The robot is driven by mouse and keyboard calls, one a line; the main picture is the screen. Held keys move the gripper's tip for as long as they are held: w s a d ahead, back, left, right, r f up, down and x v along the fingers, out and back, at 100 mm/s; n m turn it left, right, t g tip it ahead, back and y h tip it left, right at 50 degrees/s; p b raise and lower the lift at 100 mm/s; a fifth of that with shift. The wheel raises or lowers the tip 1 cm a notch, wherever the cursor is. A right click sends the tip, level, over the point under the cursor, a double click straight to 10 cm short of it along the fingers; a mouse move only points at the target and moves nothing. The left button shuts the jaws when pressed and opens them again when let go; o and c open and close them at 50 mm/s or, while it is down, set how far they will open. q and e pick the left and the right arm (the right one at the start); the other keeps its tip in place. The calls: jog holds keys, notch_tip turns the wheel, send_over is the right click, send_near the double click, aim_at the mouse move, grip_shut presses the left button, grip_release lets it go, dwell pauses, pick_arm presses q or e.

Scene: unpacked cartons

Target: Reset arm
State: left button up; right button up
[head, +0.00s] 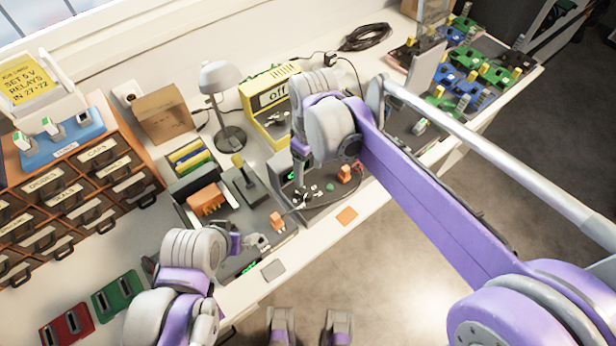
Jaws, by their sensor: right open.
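My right arm reaches in from the right over the table, and its wrist bends down beside the yellow device. My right gripper (302,196) is open and points down over the workbench, near small loose parts and an orange block (345,173). It looks empty. My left arm comes in at the lower left, bent over the front of the bench. My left gripper (258,243) is small and partly hidden near the bench's front edge; I cannot tell its jaw state.
Labelled drawers (75,190) stand left. Coloured circuit boards (468,75) crowd the far right end. Open floor (385,290) lies in front.

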jog(key=shift+r, duration=0.75)
pick_arm(q)
jog(key=r+p, duration=0.2)
jog(key=w+r+p, duration=0.1)
jog(key=r+p, duration=0.1)
jog(key=r, duration=0.1)
jog(key=shift+w, duration=0.15)
pick_arm(e)
jog(key=s+d+m+t, duration=0.3)
jog(key=s+d+m, duration=0.2)
jog(key=s+d, duration=0.2)
jog(key=s+d+f+m+t, duration=0.1)
jog(key=s+d+m, duration=0.4)
jog(key=d, duration=0.7)
jog(key=shift+s+d+f+m+t, duration=0.25)
jog(key=shift+s+d+m+t, duration=0.05)
jog(key=shift+s+t, duration=0.6)
